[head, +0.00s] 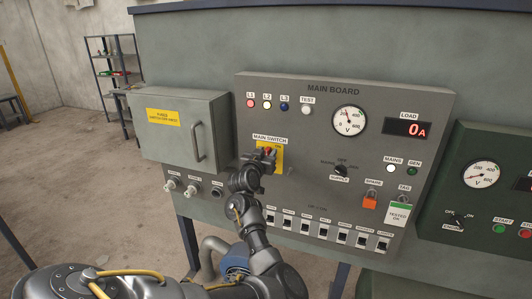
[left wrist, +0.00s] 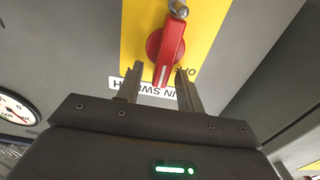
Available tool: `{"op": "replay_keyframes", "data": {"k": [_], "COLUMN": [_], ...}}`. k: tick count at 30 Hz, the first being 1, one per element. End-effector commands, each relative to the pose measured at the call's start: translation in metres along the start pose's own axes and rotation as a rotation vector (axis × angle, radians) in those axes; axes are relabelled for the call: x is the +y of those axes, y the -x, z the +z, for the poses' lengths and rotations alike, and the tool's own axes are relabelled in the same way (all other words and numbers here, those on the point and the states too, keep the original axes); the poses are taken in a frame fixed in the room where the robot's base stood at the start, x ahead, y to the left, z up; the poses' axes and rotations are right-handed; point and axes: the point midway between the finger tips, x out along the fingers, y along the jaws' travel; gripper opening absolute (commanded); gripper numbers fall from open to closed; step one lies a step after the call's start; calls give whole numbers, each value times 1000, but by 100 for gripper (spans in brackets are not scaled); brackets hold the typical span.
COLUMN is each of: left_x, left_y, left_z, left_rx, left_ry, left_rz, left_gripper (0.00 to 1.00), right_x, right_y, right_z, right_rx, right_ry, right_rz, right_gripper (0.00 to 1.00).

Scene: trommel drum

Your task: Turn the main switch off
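The main switch (left wrist: 168,42) is a red rotary handle with a white line on a yellow plate (left wrist: 206,35), on the grey main board. In the head view its red part (head: 268,150) is mostly hidden by my left gripper (head: 263,158). In the left wrist view my left gripper (left wrist: 159,84) is open, its two fingers apart on either side of the handle's tip. I cannot tell whether either finger touches it. A metal piece (left wrist: 179,8) shows at the handle's other end. My right gripper is in neither view.
The main board (head: 315,118) carries lamps, a voltmeter (head: 349,121), a load display (head: 407,128) reading 0 A, and a row of breakers (head: 325,233). A grey box with a handle (head: 180,125) juts out left of the switch. An orange padlock (head: 369,201) hangs at right.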

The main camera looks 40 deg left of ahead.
Motion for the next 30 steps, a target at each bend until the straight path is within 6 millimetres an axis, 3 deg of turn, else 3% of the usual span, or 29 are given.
{"op": "replay_keyframes", "data": {"k": [3, 12, 22, 30], "left_x": [0, 0, -2, -6], "left_y": [0, 0, 0, 0], "left_z": [0, 0, 0, 1], "left_rx": [0, 0, -1, -2], "left_ry": [0, 0, 36, 199], "left_rz": [0, 0, 0, 1], "left_gripper": [36, 0, 0, 0], "right_x": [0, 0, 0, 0], "right_y": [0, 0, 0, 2], "right_z": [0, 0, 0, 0], "right_rx": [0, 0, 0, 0], "right_ry": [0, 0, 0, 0], "right_rz": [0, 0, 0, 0], "right_gripper": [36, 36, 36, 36]}}
